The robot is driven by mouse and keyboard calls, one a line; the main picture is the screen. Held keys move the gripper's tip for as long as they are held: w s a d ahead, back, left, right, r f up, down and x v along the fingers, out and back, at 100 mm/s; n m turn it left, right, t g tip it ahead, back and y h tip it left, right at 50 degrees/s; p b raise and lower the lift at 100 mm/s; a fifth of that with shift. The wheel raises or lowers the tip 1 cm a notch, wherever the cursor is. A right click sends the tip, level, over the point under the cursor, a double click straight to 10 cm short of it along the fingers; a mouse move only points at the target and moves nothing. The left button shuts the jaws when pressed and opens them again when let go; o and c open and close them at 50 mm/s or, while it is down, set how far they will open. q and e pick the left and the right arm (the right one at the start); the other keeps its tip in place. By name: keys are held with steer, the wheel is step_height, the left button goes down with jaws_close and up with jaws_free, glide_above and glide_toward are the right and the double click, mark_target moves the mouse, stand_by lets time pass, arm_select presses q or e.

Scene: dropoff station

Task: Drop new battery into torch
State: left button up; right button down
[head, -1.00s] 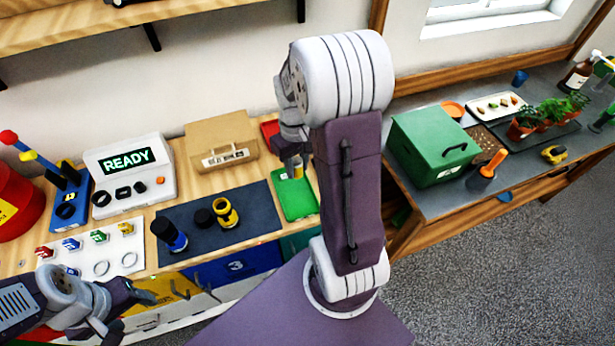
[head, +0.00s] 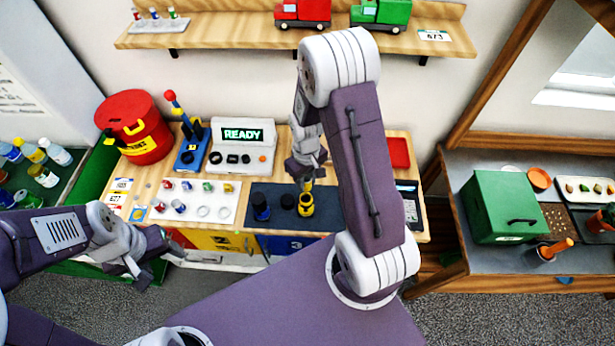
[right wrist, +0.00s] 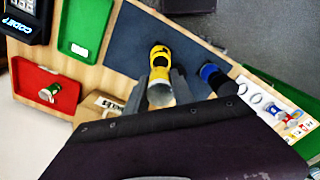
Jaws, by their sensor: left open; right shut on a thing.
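The open yellow torch body (head: 306,205) stands on the dark mat (head: 335,206); it also shows in the right wrist view (right wrist: 160,55). My right gripper (head: 305,181) is shut on the battery (right wrist: 160,95), whose silver end faces the wrist camera. It holds the battery upright right above the yellow torch body; whether its lower end is inside the mouth I cannot tell. My left gripper (head: 160,264) is open and empty in front of the bench.
A white board (head: 196,200) with small coloured pieces and rings lies left of the mat. A display box (head: 243,135) reading READY stands behind. In the right wrist view are an empty green tray (right wrist: 80,28) and a red tray (right wrist: 35,78) holding a green battery.

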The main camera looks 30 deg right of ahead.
steer(key=shift+w+a+f+b, duration=0.1)
steer(key=shift+a+f+b, duration=0.05)
steer(key=shift+f+b, duration=0.6)
step_height(320, 180, down, 3)
steer(key=shift+r+b, duration=0.15)
steer(key=shift+b, duration=1)
steer(key=shift+f+b, duration=0.55)
steer(key=shift+f, duration=0.2)
steer(key=shift+r, duration=0.1)
steer(key=shift+f+b, duration=0.4)
steer(key=shift+f, duration=0.65)
steer(key=shift+s, duration=0.25)
steer(key=shift+f, duration=0.15)
